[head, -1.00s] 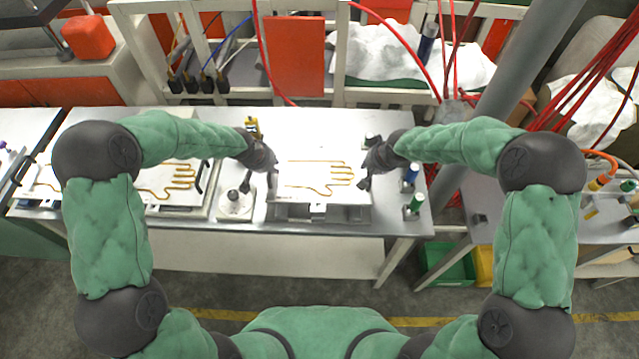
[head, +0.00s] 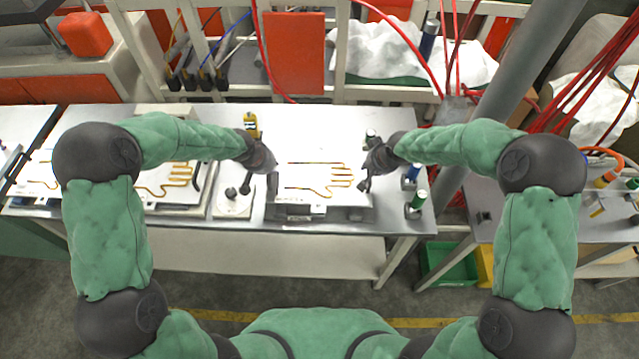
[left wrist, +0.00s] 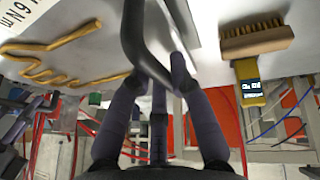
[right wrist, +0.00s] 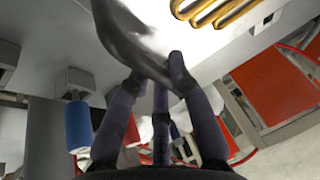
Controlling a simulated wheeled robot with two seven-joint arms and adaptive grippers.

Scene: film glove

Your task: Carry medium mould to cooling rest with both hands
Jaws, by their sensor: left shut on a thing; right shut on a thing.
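The mould is a white plate (head: 300,191) with a golden hand-shaped outline, between my two grippers in the head view. My left gripper (head: 271,180) is shut on its left handle, a dark curved bar that also shows in the left wrist view (left wrist: 135,40). My right gripper (head: 366,178) is shut on the matching right handle, seen in the right wrist view (right wrist: 125,40). The mould looks level over a grey metal support (head: 345,214) on the bench. I cannot tell whether they touch. I cannot tell which fixture is the cooling rest.
Another white hand-outline plate (head: 152,203) lies to the left. A white block with a black knob (head: 231,204) sits near my left gripper. Green (head: 418,200) and blue-capped (head: 411,173) items stand right.

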